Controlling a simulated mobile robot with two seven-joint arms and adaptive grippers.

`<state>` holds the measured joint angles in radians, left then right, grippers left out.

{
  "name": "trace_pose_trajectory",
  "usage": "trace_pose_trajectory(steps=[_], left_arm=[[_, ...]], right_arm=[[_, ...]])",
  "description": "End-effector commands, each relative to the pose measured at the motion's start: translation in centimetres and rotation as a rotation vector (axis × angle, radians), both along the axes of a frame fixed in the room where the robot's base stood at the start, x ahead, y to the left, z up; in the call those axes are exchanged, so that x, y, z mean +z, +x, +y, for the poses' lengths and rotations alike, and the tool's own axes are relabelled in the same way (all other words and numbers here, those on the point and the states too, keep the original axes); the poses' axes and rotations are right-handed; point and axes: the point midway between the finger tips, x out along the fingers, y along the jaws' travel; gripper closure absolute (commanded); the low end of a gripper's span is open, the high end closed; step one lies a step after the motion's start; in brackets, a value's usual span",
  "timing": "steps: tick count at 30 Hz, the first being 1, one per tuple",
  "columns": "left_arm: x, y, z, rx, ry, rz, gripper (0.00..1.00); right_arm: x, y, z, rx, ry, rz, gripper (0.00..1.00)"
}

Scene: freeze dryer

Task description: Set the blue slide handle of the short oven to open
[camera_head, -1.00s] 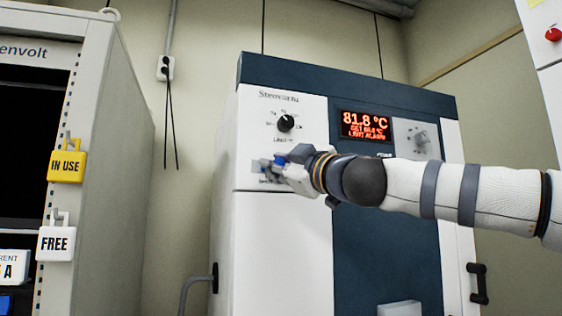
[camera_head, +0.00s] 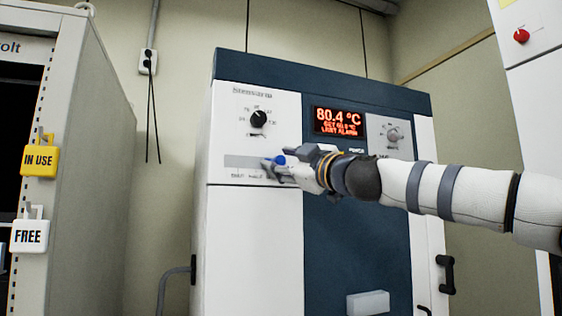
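The short oven (camera_head: 255,250) is a white and dark blue cabinet in the middle of the head view. The blue slide handle (camera_head: 279,160) sits toward the right part of a grey slide plate (camera_head: 240,161) on its white front panel. My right gripper (camera_head: 276,168) comes in from the right and is at the handle, with its fingers around or against it. It hides the right end of the plate, and the small labels below are too blurred to read fully. Whether the fingers are shut cannot be told. My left gripper is not in view.
Above the plate is a black dial (camera_head: 259,118). A red display (camera_head: 339,122) reads 80.4 °C, with a grey knob (camera_head: 392,135) beside it. A grey cabinet with yellow IN USE (camera_head: 40,161) and white FREE (camera_head: 29,236) tags stands left. A gap separates it from the oven.

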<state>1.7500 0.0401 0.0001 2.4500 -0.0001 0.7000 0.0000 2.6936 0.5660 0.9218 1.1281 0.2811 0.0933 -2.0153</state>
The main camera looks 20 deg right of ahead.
Motion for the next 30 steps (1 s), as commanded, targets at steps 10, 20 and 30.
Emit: trace_pose_trajectory(steps=[10,20,30], left_arm=[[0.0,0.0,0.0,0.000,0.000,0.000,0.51],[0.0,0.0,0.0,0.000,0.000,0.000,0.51],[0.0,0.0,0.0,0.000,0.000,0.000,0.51]], right_arm=[[-0.7,-2.6,-0.7,0.005,0.001,0.000,0.60],[-3.0,-9.8,-3.2,0.003,0.009,0.000,0.60],[-3.3,-11.0,-3.6,0.001,0.000,0.001,0.60]])
